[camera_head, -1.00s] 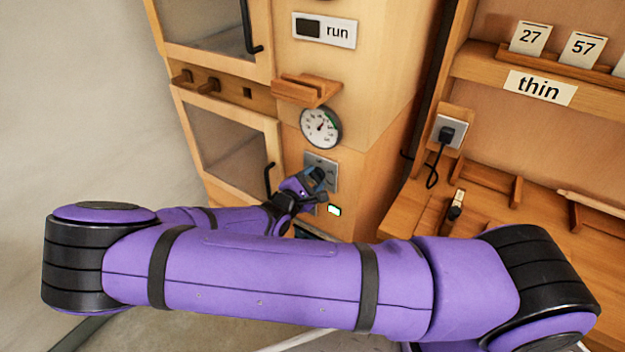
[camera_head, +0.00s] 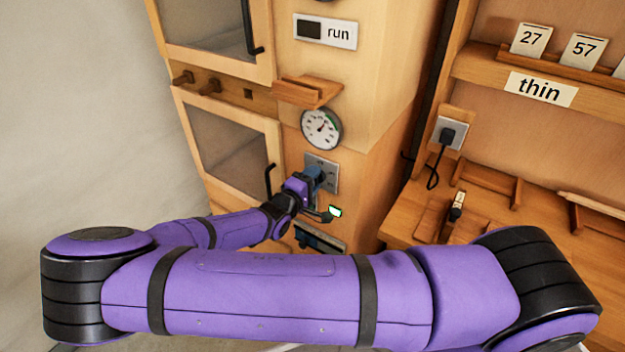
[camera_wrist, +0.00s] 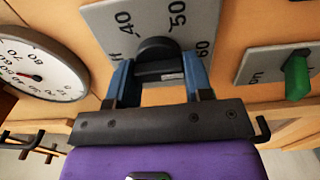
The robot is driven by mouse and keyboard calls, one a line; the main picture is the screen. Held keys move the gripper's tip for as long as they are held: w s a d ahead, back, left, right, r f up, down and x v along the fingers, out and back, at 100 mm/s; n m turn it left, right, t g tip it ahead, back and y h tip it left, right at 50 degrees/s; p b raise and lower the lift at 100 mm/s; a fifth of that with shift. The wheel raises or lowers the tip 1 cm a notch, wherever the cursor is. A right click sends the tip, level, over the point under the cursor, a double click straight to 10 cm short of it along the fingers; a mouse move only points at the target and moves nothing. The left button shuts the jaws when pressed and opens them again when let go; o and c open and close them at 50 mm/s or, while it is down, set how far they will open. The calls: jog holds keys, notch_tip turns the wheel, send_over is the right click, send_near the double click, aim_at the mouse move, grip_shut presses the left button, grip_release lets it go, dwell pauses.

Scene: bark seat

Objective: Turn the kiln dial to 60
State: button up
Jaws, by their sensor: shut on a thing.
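The kiln dial is a black round knob (camera_wrist: 157,50) on a grey metal plate (camera_wrist: 105,18) marked 40, 50 and 60 in the wrist view. My gripper (camera_wrist: 158,74) is shut on the knob, with a blue finger on each side of it. A small pale mark shows on the knob's near face, but I cannot tell which number it points to. In the head view my gripper (camera_head: 318,177) is at the plate (camera_head: 323,161) on the kiln front, and it hides the knob.
A round gauge (camera_head: 321,129) with a red needle in the wrist view (camera_wrist: 38,70) is above the plate. A green switch (camera_wrist: 297,75) is on a neighbouring plate. The kiln door (camera_head: 235,155) has a black handle.

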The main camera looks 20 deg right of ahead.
dwell(0.3)
jog(key=o, duration=0.9)
jog(key=v, duration=1.1)
